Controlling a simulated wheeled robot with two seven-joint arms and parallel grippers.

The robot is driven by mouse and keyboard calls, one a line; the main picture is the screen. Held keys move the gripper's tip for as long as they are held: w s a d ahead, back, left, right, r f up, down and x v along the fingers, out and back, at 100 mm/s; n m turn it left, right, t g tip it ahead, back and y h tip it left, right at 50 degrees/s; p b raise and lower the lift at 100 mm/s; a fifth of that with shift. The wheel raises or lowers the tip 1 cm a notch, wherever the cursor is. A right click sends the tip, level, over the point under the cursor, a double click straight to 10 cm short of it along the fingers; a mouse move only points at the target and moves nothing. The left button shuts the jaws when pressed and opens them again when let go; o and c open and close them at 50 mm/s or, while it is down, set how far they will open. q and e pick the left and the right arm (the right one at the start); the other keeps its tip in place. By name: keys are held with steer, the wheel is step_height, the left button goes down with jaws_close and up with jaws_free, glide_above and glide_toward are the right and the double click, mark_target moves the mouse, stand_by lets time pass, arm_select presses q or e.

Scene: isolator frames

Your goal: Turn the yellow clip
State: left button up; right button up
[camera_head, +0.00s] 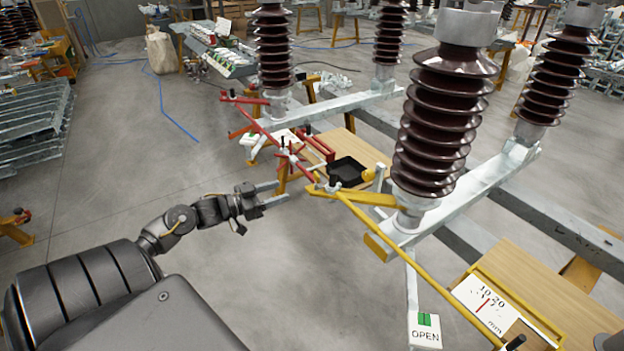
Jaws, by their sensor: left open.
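A yellow clip-like arm (355,197) sticks out at the foot of the large brown insulator, with a small grey fitting at its left end. A yellow rod (405,247) runs from there toward the lower right. I cannot tell for certain which yellow part is the clip. My left gripper (282,193) is open, with its two grey fingers pointing right toward the yellow and red parts. Nothing shows between the fingers, and a gap appears between them and the yellow arm. My right gripper is not in view.
Brown ribbed insulators (440,125) stand on grey steel beams (465,195). A black tray (348,171) and red rods (318,148) are beside the yellow arm. A sign reading OPEN (425,336) hangs at the bottom. The floor left of my gripper is clear.

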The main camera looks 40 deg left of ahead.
mark_target(315, 175)
arm_select(q)
steer(key=shift+m+h, duration=0.4)
steer(key=shift+h, duration=0.1)
steer(key=w+d+r, duration=0.1)
steer(key=w, duration=0.2)
steer(key=w+d+r, duration=0.1)
steer(key=w+d, duration=0.1)
steer(key=w+d+r+p, duration=0.1)
steer(key=w+d, duration=0.1)
steer(key=w, duration=0.1)
steer(key=shift+w, duration=0.3)
steer(key=shift+w+d+f, duration=0.1)
steer(key=shift+w+d, duration=0.15)
steer(key=shift+w, duration=0.35)
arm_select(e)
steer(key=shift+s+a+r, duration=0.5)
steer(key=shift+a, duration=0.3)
arm_select(q)
steer(key=shift+c, duration=0.4)
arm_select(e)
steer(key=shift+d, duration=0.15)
